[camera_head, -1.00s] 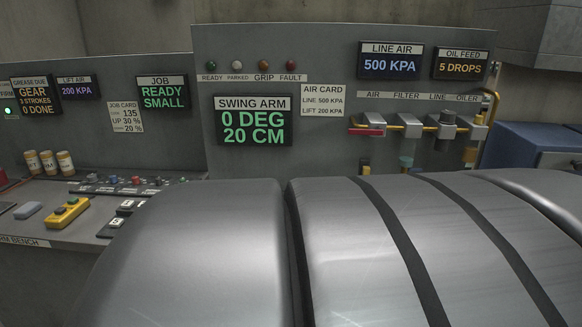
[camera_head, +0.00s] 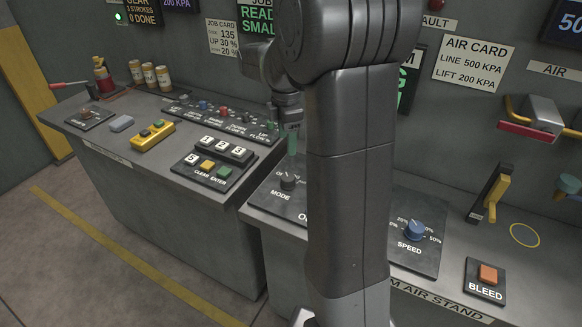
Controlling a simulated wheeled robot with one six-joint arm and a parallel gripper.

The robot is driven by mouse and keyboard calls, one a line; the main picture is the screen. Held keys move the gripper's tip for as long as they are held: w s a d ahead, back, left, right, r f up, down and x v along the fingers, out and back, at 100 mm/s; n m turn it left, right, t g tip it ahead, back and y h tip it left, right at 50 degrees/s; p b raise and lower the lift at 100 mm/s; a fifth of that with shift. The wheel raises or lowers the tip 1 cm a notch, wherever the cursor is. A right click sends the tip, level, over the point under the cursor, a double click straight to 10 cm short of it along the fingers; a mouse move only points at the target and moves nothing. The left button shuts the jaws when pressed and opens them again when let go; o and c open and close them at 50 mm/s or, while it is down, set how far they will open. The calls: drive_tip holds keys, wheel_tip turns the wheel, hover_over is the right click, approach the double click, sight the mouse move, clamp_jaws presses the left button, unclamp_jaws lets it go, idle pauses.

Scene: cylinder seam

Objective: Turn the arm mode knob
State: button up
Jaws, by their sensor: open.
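The arm mode knob (camera_head: 288,183) is a small black knob with a pale pointer line, on a dark panel marked MODE, left of my upright arm link. Part of that panel and its lettering is hidden behind the link. The end of my arm hangs down above the knob, with my gripper (camera_head: 292,126) small, dark and partly covered by the link. It is apart from the knob. A small green piece (camera_head: 292,145) shows just below it; I cannot tell what it belongs to. The gap between the jaws is not clear in the picture.
A blue SPEED knob (camera_head: 414,230) and an orange BLEED button (camera_head: 488,274) are right of my arm. A keypad (camera_head: 214,162), a yellow two-button box (camera_head: 153,134) and several small cans (camera_head: 149,74) stand on the left bench. Floor at lower left is clear.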

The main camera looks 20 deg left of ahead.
sight(288, 177)
wheel_tip(288, 177, down, 13)
drive_tip(key=shift+d+r+p, duration=0.1)
drive_tip(key=shift+r+p, duration=0.05)
drive_tip(key=shift+p, duration=0.3)
drive_tip(key=c, duration=1)
drive_tip(key=shift+m, duration=0.4)
drive_tip(key=m+b, duration=0.1)
drive_tip(key=m, duration=0.2)
drive_tip(key=shift+m, duration=0.3)
drive_tip(key=shift+r+m+b, duration=0.1)
drive_tip(key=shift+m+b, duration=0.25)
drive_tip(key=shift+m, duration=1.85)
